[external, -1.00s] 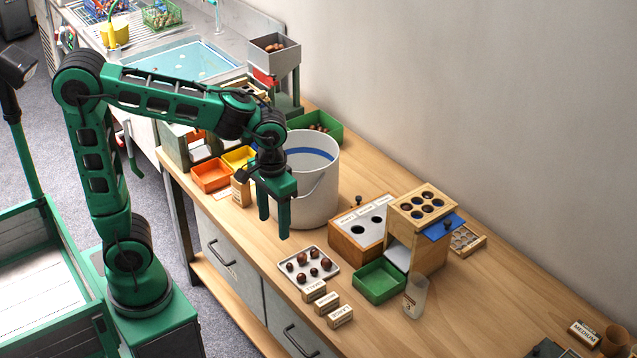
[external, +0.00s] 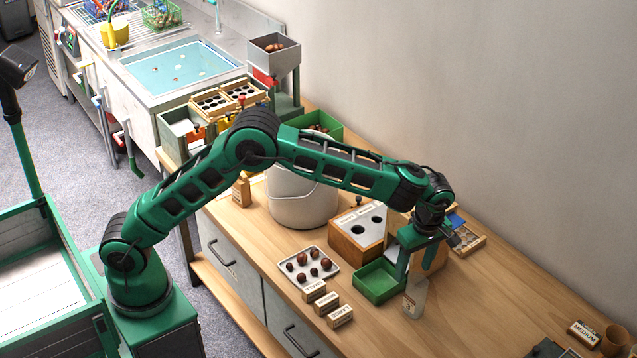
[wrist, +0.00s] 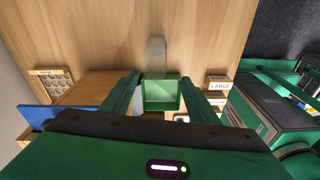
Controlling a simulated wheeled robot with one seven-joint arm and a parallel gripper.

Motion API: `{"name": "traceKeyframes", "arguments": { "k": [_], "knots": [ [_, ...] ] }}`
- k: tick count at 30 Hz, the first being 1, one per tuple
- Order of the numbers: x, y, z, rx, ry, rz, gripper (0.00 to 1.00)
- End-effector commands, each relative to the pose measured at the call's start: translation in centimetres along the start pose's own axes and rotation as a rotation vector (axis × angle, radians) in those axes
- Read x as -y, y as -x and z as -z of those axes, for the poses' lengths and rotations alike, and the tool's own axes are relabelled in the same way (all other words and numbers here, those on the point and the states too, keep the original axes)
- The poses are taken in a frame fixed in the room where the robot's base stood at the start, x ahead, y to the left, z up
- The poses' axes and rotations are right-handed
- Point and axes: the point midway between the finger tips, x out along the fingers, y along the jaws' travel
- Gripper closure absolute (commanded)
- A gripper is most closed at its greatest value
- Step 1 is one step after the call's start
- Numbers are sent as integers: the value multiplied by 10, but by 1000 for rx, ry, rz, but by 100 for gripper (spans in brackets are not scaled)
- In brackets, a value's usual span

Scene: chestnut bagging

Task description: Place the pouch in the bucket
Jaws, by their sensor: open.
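The pouch (external: 418,298) is a small, pale, see-through bag with a label, standing on the table just right of the green tray (external: 361,291). It shows as a pale shape in the wrist view (wrist: 155,47), beyond my fingertips. My gripper (external: 409,276) points down at the pouch's top, its near finger overlapping the pouch's upper edge in the external view. In the wrist view my gripper (wrist: 160,80) is open, with nothing held. The bucket (external: 300,205) is light grey and stands upright further back; my arm hides its top and opening.
A wooden box with round holes (external: 359,229) stands between bucket and pouch. A white tray (external: 292,276) of chestnuts and several small labelled blocks (external: 326,303) lie left of the pouch. The table (external: 480,310) is clear to the pouch's right.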

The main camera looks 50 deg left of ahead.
Motion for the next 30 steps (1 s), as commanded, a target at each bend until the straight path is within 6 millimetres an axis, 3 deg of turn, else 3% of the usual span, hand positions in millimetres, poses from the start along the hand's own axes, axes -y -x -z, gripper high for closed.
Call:
{"name": "traceKeyframes", "arguments": {
  "k": [7, 18, 30],
  "knots": [
    [-14, -25, -23, -14, 136, -2, 45],
    [-14, -72, -23, -16, 144, -1, 45],
    [-13, -100, -23, -15, 142, -1, 45]
  ]
}}
